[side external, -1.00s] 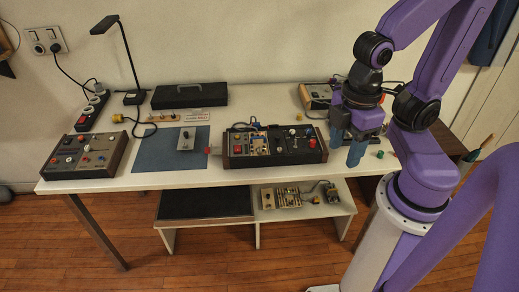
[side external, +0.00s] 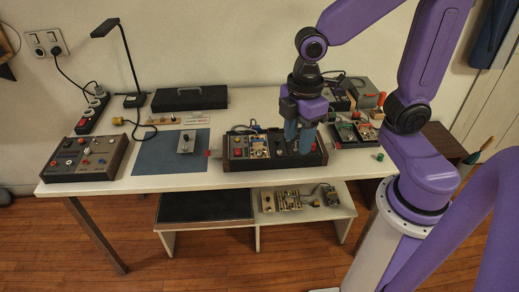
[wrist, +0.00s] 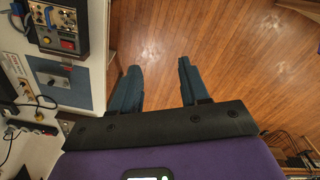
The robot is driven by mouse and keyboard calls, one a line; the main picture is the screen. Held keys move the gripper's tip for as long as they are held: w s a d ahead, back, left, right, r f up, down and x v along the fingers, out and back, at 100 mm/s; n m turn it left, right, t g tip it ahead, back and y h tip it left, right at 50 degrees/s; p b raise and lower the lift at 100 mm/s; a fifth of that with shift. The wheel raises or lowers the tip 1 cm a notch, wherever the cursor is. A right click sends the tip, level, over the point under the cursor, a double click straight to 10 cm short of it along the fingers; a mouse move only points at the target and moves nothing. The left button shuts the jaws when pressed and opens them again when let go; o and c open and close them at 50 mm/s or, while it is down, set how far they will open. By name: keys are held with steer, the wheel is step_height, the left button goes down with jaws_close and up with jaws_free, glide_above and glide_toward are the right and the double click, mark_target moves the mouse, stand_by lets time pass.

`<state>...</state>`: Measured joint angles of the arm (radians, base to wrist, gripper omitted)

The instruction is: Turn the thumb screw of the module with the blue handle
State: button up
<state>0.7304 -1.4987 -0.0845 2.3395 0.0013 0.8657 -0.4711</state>
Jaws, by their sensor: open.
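A dark case (side external: 233,161) with several modules stands at the front middle of the table. A pale-faced module (side external: 258,148) sits in its left half, with bluish parts or cable near its top. The case (wrist: 86,30) shows at upper left there, apart from the fingers.
A blue mat (side external: 150,160) with a grey switch plate (side external: 186,141) lies left of the case. A control box (side external: 80,158) is at far left, and a black toolbox (side external: 190,97) behind. More equipment (side external: 355,130) crowds the right side. A lamp (side external: 128,55) stands at the back.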

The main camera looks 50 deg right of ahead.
steer(key=w+d+f+n, duration=0.1)
steer(key=w, duration=0.5)
steer(key=w+d+f+n, duration=0.1)
steer(key=w+d+f, duration=0.1)
steer(key=w, duration=0.4)
steer(key=n, duration=0.2)
glide_above(259, 153)
step_height(259, 153, down, 4)
step_height(259, 153, down, 17)
steer(key=shift+f, duration=0.1)
jaws_close()
